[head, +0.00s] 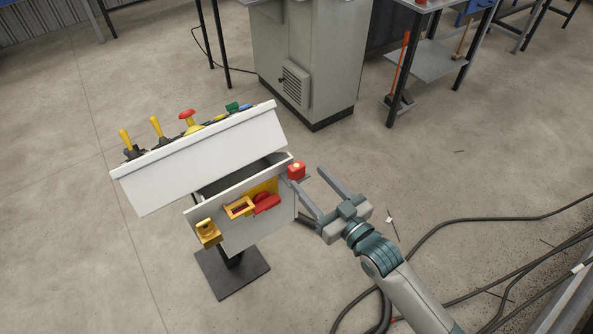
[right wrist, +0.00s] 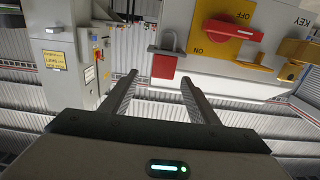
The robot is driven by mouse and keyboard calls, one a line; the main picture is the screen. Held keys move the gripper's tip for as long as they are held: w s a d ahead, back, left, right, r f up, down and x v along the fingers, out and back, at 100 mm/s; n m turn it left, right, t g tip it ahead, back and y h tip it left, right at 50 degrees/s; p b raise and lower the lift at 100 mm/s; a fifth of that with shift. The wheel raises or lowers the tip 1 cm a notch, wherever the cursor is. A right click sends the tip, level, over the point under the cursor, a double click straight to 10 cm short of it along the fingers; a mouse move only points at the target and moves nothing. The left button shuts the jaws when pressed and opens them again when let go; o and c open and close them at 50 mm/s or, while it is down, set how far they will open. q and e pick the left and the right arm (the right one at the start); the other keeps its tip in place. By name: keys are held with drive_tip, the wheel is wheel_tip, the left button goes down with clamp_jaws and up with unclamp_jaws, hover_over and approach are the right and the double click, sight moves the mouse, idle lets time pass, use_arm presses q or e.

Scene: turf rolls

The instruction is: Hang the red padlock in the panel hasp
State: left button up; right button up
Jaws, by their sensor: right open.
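The red padlock (head: 296,171) sits at the right end of the panel (head: 258,228) in the head view. In the right wrist view its red body (right wrist: 164,66) and grey shackle (right wrist: 166,42) show against the panel's edge. My right gripper (head: 309,180) is open and empty, with its fingertips just short of the padlock. In the right wrist view the padlock appears between the fingers. A yellow frame, which looks like the hasp (head: 238,208), stands out from the panel beside a red switch handle (head: 266,203). My left gripper is not in view.
A yellow block (head: 207,233) is fixed at the panel's left. Above is a sloped console with yellow levers (head: 126,139) and a red button (head: 187,114). A grey cabinet (head: 305,55) stands behind. Black cables (head: 450,225) lie on the floor at right.

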sight(299, 171)
drive_tip(key=p+x, duration=0.1)
drive_tip(key=x, duration=0.2)
drive_tip(key=shift+a+r, duration=0.1)
drive_tip(key=shift+a, duration=0.15)
drive_tip(key=shift+w+a+p, duration=0.3)
drive_tip(key=shift+w+a, duration=0.05)
drive_tip(key=shift+w, duration=0.1)
drive_tip(key=shift+c, duration=0.6)
drive_tip(key=c, duration=1.1)
